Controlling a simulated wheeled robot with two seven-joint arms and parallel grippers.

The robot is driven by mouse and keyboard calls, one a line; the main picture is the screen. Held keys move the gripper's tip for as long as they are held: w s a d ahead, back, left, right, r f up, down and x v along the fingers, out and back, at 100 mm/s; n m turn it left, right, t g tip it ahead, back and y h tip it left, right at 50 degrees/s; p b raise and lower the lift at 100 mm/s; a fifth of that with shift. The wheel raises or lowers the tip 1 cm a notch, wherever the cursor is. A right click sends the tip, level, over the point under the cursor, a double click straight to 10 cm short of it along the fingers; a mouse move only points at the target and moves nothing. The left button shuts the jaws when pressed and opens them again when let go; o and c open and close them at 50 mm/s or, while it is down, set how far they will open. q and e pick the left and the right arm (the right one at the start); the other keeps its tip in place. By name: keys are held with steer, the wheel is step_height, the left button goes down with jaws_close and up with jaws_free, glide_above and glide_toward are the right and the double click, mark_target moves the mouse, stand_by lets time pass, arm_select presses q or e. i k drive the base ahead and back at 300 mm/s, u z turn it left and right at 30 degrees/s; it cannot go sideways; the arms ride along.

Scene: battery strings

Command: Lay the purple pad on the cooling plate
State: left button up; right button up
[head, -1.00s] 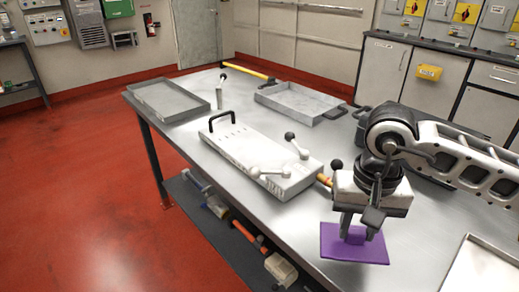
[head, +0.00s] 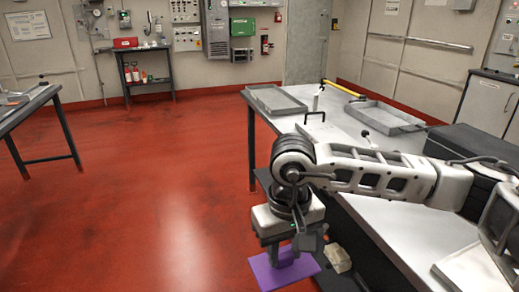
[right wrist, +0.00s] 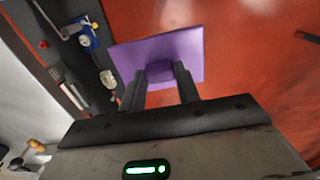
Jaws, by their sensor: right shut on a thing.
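The purple pad (head: 268,276) is a thin flat sheet held by my right gripper (head: 284,253), low in the head view. It hangs beyond the long edge of the steel table, over the red floor. In the right wrist view my right gripper (right wrist: 168,82) is shut on a raised part in the middle of the pad (right wrist: 190,48). The pad touches nothing else that I can see. I cannot make out a cooling plate for certain in either view. My left gripper is out of view.
The steel table (head: 408,228) stands at right, with grey trays (head: 275,100) at its far end. Another table (head: 28,106) with small items stands at far left. Red floor (head: 150,190) lies open between them. A shelf with tools (right wrist: 75,65) is below the steel table.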

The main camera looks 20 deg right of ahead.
mark_target(333, 137)
steer(key=u, duration=1.45)
steer(key=i, duration=0.25)
steer(key=z, duration=1.1)
steer(key=i, duration=1.2)
steer(key=z, duration=1)
